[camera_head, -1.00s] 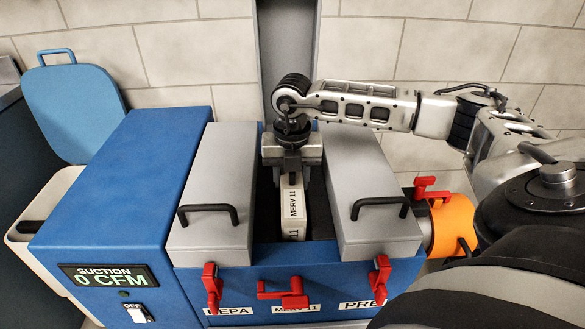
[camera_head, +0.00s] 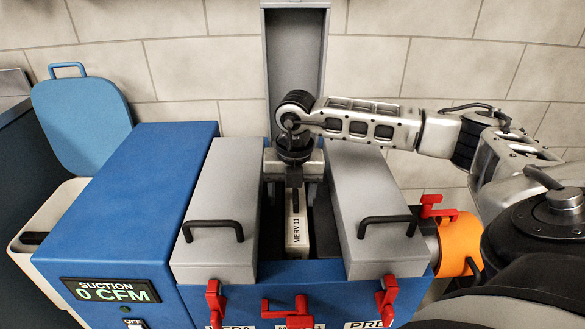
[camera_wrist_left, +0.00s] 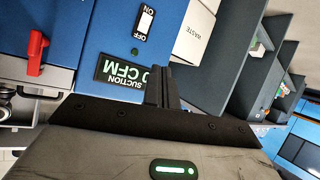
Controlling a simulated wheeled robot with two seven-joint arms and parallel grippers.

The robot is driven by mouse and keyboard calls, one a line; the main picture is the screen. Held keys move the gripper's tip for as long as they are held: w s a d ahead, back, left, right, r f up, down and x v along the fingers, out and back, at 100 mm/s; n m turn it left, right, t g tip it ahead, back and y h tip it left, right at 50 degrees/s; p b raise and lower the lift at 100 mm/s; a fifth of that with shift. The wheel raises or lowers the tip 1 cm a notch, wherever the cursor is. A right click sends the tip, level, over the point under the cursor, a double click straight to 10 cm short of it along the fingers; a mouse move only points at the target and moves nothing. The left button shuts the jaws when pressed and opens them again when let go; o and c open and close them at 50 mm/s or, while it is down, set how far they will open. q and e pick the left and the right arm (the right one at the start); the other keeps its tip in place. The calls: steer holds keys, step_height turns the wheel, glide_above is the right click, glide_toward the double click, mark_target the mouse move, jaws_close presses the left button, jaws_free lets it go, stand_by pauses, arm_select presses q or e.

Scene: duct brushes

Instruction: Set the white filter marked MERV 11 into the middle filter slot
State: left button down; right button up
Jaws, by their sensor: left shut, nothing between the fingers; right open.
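The white filter marked MERV 11 (camera_head: 297,232) sits upright in the middle slot (camera_head: 325,237) of the blue filter housing (camera_head: 262,300), between the two grey lids, with its labelled top face showing. My right gripper (camera_head: 295,183) is over the far part of the filter, its fingers apart on either side; whether they touch it I cannot tell. How deep the filter sits is hard to see. My left gripper (camera_wrist_left: 162,88) is shut and empty in the left wrist view, near the SUCTION display (camera_wrist_left: 122,78), and out of the head view.
The grey left lid (camera_head: 218,205) and right lid (camera_head: 372,205) are closed. The middle lid (camera_head: 295,60) stands open behind my right gripper. Red latches (camera_head: 215,302) line the front. A waste bin (camera_head: 40,235) stands at the left; an orange duct collar (camera_head: 457,243) is at the right.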

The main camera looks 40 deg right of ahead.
steer(key=shift+s+d+r+g+p, duration=0.3)
steer(key=shift+d+r+p, duration=0.1)
steer(key=shift+r, duration=0.2)
arm_select(q)
steer(key=r+p, duration=0.1)
steer(key=p, duration=0.1)
steer(key=r+p, duration=0.4)
steer(key=shift+w+d+r, duration=0.2)
steer(key=shift+w+r, duration=0.05)
arm_select(e)
step_height(320, 180, up, 20)
steer(key=shift+s+a+f, duration=0.15)
steer(key=shift+s+a, duration=0.05)
steer(key=shift+a, duration=0.2)
